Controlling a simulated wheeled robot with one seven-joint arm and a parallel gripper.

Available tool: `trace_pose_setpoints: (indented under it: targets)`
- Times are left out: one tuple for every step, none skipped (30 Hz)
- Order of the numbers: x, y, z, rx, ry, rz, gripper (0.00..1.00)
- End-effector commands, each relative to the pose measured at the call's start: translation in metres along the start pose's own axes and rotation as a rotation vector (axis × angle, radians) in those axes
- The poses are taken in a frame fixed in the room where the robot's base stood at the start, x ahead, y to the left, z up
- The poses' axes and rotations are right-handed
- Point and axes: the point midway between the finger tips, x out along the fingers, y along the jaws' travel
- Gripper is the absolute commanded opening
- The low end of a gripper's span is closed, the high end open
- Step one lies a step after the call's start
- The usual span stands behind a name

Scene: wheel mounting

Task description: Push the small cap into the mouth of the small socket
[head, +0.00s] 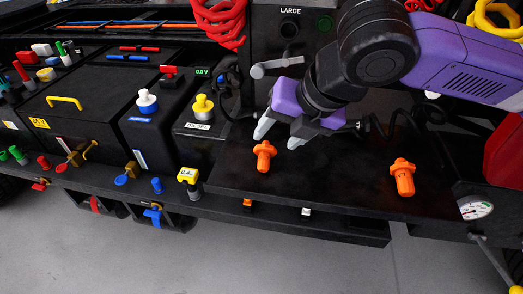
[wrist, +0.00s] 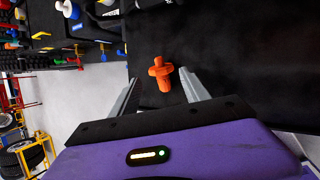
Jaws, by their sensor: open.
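Two orange caps stand on the black shelf. The left one (head: 264,155) looks a little smaller, and the right one (head: 403,178) stands apart toward the shelf's right end. My gripper (head: 278,137) is open and empty, pointing down just above and behind the left cap. In the wrist view this orange cap (wrist: 161,72) shows between the tips of my open fingers (wrist: 158,77), with gaps on both sides. A dark round socket (head: 289,28) under the label LARGE is on the back panel. I cannot make out a socket marked small; my arm covers part of the panel.
The black shelf (head: 320,195) is clear between the two caps. A grey lever (head: 277,66) sticks out behind my gripper. A battery with a yellow-topped terminal (head: 203,106) stands to the left. A pressure gauge (head: 476,209) is at the right edge.

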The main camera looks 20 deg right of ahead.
Motion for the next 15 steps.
trace_pose_setpoints:
  targets:
    - [0.004, 0.000, -0.001, 0.001, 0.001, -0.001, 0.55]
    - [0.007, 0.000, -0.001, 0.001, 0.001, -0.001, 0.55]
    - [0.012, -0.001, -0.002, 0.001, 0.002, 0.000, 0.55]
    - [0.016, -0.001, -0.003, 0.001, 0.002, 0.000, 0.55]
    - [0.020, -0.001, -0.003, 0.001, 0.002, 0.000, 0.55]
    - [0.026, -0.002, -0.004, 0.001, 0.002, -0.001, 0.55]
    - [0.030, -0.002, -0.005, 0.000, 0.002, 0.001, 0.55]
    - [0.035, -0.002, -0.006, 0.000, 0.002, 0.001, 0.55]
    - [0.041, -0.002, -0.005, 0.000, 0.001, 0.001, 0.55]
    - [0.044, -0.002, -0.005, 0.001, 0.001, 0.002, 0.55]
    - [0.047, -0.002, -0.005, 0.001, 0.001, 0.002, 0.55]
    - [0.050, -0.002, -0.005, 0.001, 0.001, 0.002, 0.55]
    - [0.051, -0.002, -0.005, 0.001, 0.000, 0.002, 0.55]
    - [0.052, -0.002, -0.005, 0.001, -0.001, 0.002, 0.55]
    - [0.053, -0.002, -0.005, 0.000, -0.001, 0.002, 0.55]
